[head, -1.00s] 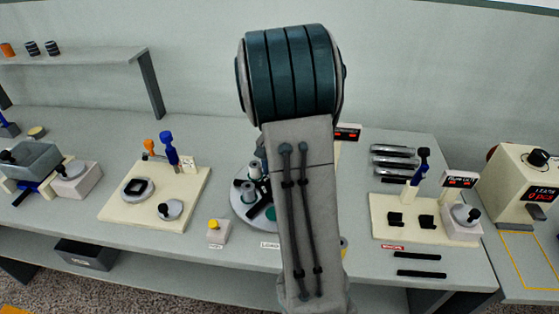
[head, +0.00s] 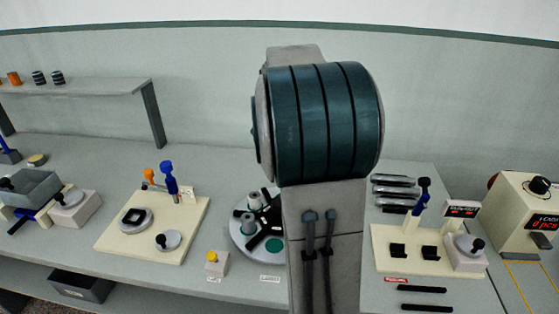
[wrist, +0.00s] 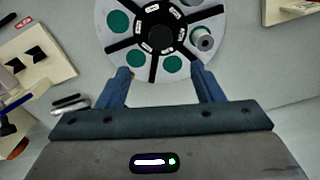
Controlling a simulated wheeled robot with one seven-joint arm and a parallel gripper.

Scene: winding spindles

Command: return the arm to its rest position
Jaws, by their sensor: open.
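My gripper (wrist: 163,78) is open and empty in the wrist view, its two blue fingers apart. It is over the near side of a round grey turntable (wrist: 108,20) with teal discs and a black spoked hub. One spool (wrist: 202,39) stands on the turntable, to the right of the hub. In the head view my arm, with its large teal joint (head: 322,120), rises in the middle and covers the turntable's right part. The turntable's left part (head: 240,240) shows with grey spools on it. My gripper is hidden in that view.
On the left are a cream fixture board (head: 120,235), a yellow button box (head: 215,264) and a shelf (head: 100,88). On the right are a cream station (head: 400,262), metal rods (head: 395,190) and a dial box (head: 520,205).

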